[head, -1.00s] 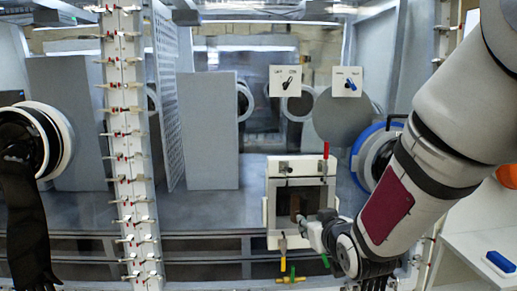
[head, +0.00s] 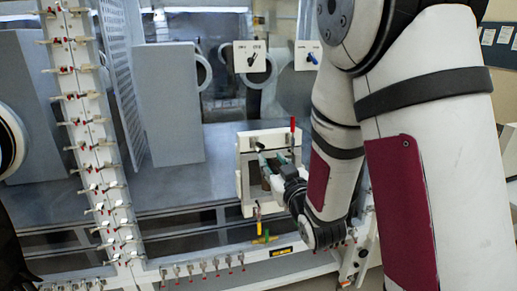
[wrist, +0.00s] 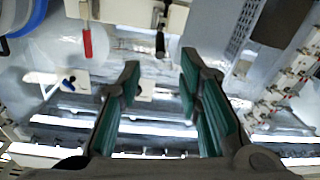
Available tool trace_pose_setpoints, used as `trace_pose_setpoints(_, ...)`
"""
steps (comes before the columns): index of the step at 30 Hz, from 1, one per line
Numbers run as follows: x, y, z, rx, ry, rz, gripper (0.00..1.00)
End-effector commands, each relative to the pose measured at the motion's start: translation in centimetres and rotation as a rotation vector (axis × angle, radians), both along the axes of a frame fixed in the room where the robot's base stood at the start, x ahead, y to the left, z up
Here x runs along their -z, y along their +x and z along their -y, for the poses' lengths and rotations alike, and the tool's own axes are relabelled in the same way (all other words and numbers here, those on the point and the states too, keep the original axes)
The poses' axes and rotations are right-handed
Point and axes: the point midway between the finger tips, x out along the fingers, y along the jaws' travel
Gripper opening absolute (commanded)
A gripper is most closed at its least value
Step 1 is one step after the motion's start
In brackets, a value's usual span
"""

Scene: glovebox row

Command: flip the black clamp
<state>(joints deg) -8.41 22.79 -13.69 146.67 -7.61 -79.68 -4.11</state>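The black clamp (head: 258,147) sits on the top left edge of the white-framed hatch (head: 244,185), its dark handle short and low in the head view. The black clamp also shows in the wrist view (wrist: 160,42), where its handle lies just beyond and between my fingertips, apart from them. My gripper (head: 267,160) is in front of the hatch, just below the black clamp. Its teal-padded fingers are spread and empty in the wrist view (wrist: 159,72). The arm hides the hatch's right side.
A red clamp (head: 293,125) stands upright on the hatch's top right. A yellow handle (head: 258,218) and a green one (head: 265,239) are below. Panels with a black switch (head: 251,60) and a blue switch (head: 312,58) hang above. A valve-lined post (head: 100,150) stands left.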

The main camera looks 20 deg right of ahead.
Motion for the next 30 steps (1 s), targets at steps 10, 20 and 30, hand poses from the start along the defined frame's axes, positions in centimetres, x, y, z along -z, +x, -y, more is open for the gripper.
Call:
trace_pose_setpoints(10,0.1,5.1,-0.4,-0.003,0.0,0.004,0.32)
trace_pose_setpoints(20,-0.1,9.5,-0.6,0.0,-0.001,0.0,0.32)
trace_pose_setpoints(30,-0.1,10.4,-0.6,0.0,0.001,0.0,0.32)
